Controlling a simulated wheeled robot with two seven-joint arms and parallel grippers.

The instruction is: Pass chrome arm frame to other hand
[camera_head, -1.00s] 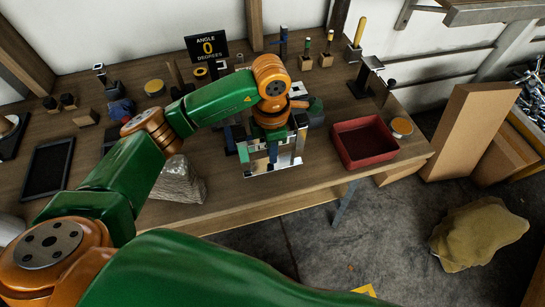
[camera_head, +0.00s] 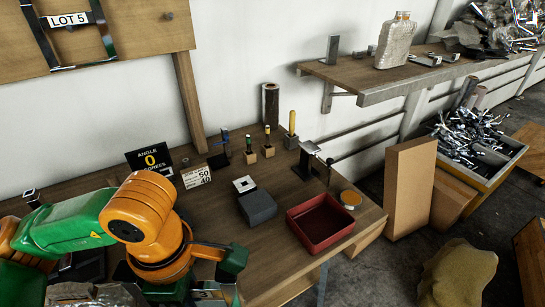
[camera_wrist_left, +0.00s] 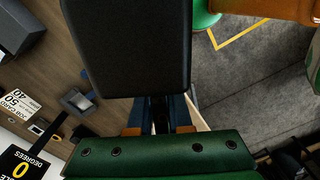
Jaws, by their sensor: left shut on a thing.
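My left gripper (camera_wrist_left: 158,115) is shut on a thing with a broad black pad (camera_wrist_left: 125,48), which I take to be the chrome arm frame. The pad fills the upper middle of the left wrist view, just beyond the blue and orange fingers; the metal is mostly hidden there. In the head view, my left arm comes in from the left, and its orange wrist is at the lower left over the table's front. The fingers and most of the held frame are hidden or cut off by the bottom edge. My right gripper is in neither view.
A red tray (camera_head: 321,223) sits near the table's front right, with a dark grey block (camera_head: 258,207) left of it. Tools in wooden blocks (camera_head: 268,151) and an angle sign (camera_head: 150,160) stand behind. Cardboard boxes (camera_head: 408,190) stand right of the table.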

